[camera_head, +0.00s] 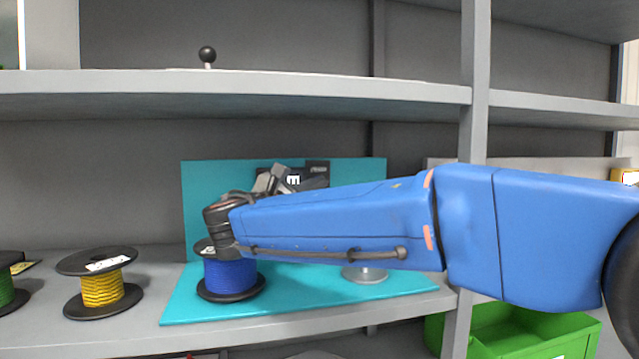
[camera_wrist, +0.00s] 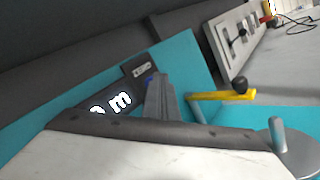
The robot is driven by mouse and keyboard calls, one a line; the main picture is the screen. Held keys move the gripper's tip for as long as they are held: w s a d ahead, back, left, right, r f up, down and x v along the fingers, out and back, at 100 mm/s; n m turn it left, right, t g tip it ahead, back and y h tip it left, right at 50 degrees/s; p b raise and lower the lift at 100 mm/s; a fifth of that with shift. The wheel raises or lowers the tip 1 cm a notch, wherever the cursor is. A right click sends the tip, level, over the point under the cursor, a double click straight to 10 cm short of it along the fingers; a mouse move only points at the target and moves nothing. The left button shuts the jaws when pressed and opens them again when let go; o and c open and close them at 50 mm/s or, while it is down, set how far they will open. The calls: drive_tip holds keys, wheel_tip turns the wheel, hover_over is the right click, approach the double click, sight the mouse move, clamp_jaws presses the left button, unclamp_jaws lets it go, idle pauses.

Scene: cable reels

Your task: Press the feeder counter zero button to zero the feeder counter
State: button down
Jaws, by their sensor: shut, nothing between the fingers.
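The feeder counter (camera_head: 317,169) is a dark box on the teal back panel (camera_head: 225,172), with a white "m" on its display. In the wrist view its lit display (camera_wrist: 118,102) and a small white label (camera_wrist: 140,69) show. A small blue spot (camera_wrist: 149,79), perhaps the zero button, shows beside my fingertips. My gripper (camera_head: 277,174) is shut and empty, right in front of the counter, and hides part of it. In the wrist view my grey fingers (camera_wrist: 158,88) point at the area under the label. I cannot tell whether they touch it.
A blue reel (camera_head: 230,275) stands on the teal base, partly behind my wrist. A yellow reel (camera_head: 101,287) stands left. A grey disc with a peg (camera_wrist: 289,150) and a yellow lever with a black knob (camera_wrist: 238,86) lie right. A green crate (camera_head: 535,330) is below right.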

drive_tip(key=shift+s, duration=0.1)
drive_tip(key=shift+s+d, duration=0.2)
drive_tip(key=shift+s, duration=0.5)
drive_tip(key=shift+s, duration=0.1)
drive_tip(key=shift+s+d, duration=0.25)
drive_tip(key=shift+s, duration=0.5)
drive_tip(key=shift+s+d, duration=0.2)
drive_tip(key=shift+s, duration=0.6)
drive_tip(key=shift+s+d, duration=0.25)
drive_tip(key=shift+s, duration=0.5)
